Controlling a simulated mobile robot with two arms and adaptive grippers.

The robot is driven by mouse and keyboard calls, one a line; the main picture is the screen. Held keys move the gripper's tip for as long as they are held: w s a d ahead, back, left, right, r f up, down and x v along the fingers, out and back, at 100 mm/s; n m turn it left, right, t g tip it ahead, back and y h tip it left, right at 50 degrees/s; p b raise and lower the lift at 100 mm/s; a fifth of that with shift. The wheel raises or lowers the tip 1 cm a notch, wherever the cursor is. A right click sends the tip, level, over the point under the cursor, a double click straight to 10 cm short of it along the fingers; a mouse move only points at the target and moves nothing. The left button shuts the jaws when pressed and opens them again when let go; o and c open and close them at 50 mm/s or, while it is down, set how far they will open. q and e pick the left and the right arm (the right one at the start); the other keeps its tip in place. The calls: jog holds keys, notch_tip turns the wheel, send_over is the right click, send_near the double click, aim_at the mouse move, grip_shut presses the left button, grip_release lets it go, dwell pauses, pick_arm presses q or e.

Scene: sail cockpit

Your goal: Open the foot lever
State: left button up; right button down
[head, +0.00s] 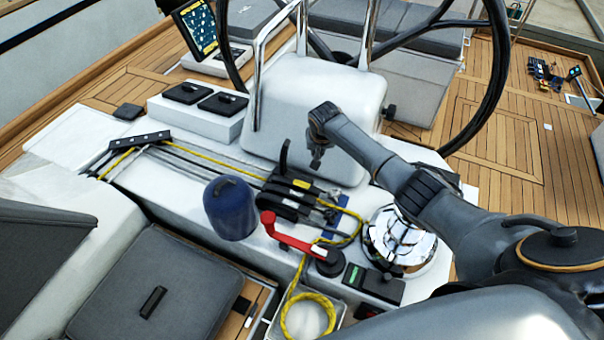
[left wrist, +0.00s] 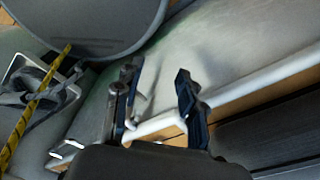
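The bank of black clutch levers (head: 292,196) sits on the white console, with a yellow rope running into it. One black lever (head: 284,158) stands upright at its back left; the others lie flat. I cannot read labels, so I cannot tell which is the foot lever. My right gripper (head: 316,161) hangs above and to the right of the bank, pointing down and apart from it; its fingers are too small to judge. My left gripper (left wrist: 160,95) shows only in the left wrist view, fingers spread with nothing between them, near a pale surface.
A blue cylinder (head: 231,208) stands left of the bank. A red handle (head: 287,237) lies in front of it, and a shiny winch (head: 398,240) stands to the right. The steering wheel (head: 490,85) is behind. Yellow rope (head: 307,312) coils in a bin in front.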

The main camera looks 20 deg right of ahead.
notch_tip(320, 180, up, 5)
jog(key=p, duration=0.3)
jog(key=shift+r+p, duration=0.15)
jog(key=shift+p, duration=0.2)
